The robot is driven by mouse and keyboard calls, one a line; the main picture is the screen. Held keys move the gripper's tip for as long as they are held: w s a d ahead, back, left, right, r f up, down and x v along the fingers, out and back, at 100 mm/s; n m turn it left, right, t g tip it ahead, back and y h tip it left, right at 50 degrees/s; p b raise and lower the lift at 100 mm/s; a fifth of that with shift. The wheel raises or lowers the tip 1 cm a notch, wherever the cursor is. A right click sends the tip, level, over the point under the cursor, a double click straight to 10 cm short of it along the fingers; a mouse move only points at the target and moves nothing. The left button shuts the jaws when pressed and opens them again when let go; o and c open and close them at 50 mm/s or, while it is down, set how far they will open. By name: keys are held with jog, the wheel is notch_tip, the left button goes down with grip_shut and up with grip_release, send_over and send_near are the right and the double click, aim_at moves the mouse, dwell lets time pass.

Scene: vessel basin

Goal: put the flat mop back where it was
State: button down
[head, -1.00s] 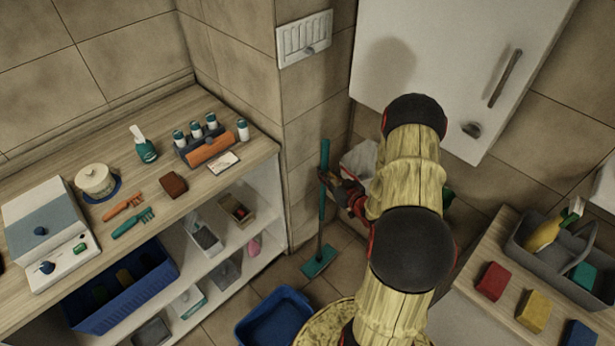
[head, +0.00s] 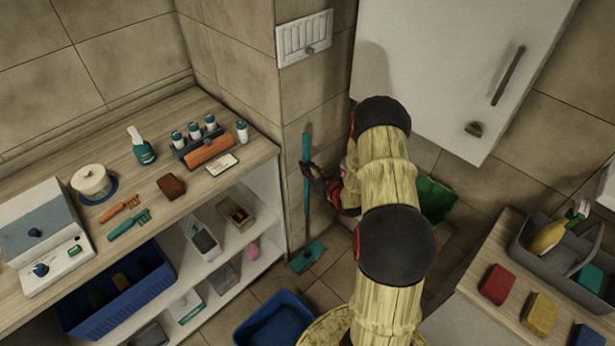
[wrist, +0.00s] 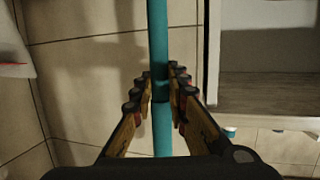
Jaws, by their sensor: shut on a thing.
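The flat mop (head: 307,222) has a teal upper handle, a darker lower pole and a flat teal head (head: 307,257). It stands nearly upright in front of the tiled wall, at the right end of the shelf unit. Its head is at floor level; I cannot tell whether it touches the floor. My gripper (head: 308,172) is shut on the upper part of the handle. In the wrist view the teal handle (wrist: 158,40) runs vertically between the fingers of my gripper (wrist: 160,90). My arm hides part of the corner behind.
The shelf unit (head: 268,200) stands close to the left of the mop. A blue basin (head: 277,318) is on the floor in front. A white wall cabinet (head: 440,70) hangs at upper right. A counter (head: 470,290) with sponges and a grey caddy (head: 530,255) is at right.

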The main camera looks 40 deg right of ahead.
jog(key=shift+w+f+b, duration=0.15)
jog(key=shift+f+b, duration=0.25)
jog(key=shift+f, duration=0.75)
jog(key=shift+w+f+b, duration=0.1)
jog(key=shift+f+b, duration=0.3)
jog(key=shift+f, duration=0.9)
jog(key=c, duration=1.9)
grip_release()
jog(key=shift+s, duration=0.1)
jog(key=shift+o, duration=0.7)
jog(key=shift+r, duration=0.1)
